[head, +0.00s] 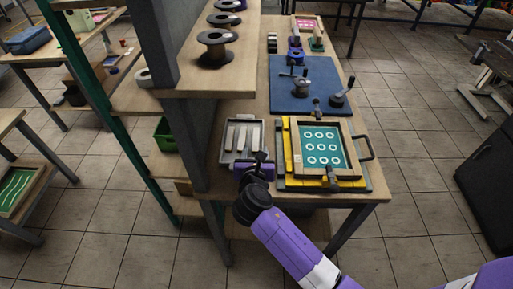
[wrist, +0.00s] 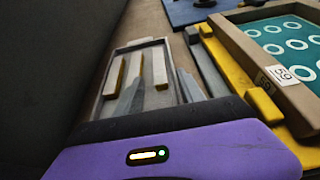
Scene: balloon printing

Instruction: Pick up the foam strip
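Several pale foam strips lie side by side in a shallow grey tray (head: 226,156) on the workbench; one is the right-hand foam strip (head: 255,135). In the wrist view the tray (wrist: 97,104) holds strips with pale tops and yellowish sides, including a right-hand strip (wrist: 160,67) and a left-hand strip (wrist: 114,77). My gripper (head: 259,157) is at the tray's near right edge. In the wrist view, two grey finger shapes of my gripper (wrist: 158,88) reach over the tray, apart from each other, with nothing visibly held. Their height above the strips is hard to tell.
Right of the tray is a wooden-framed screen (head: 321,147) with white rings on teal, on a yellow base. Behind it lies a blue board (head: 303,75) with metal tools. A grey post (head: 183,130) and a raised shelf with dark spools (head: 217,47) stand close on the left.

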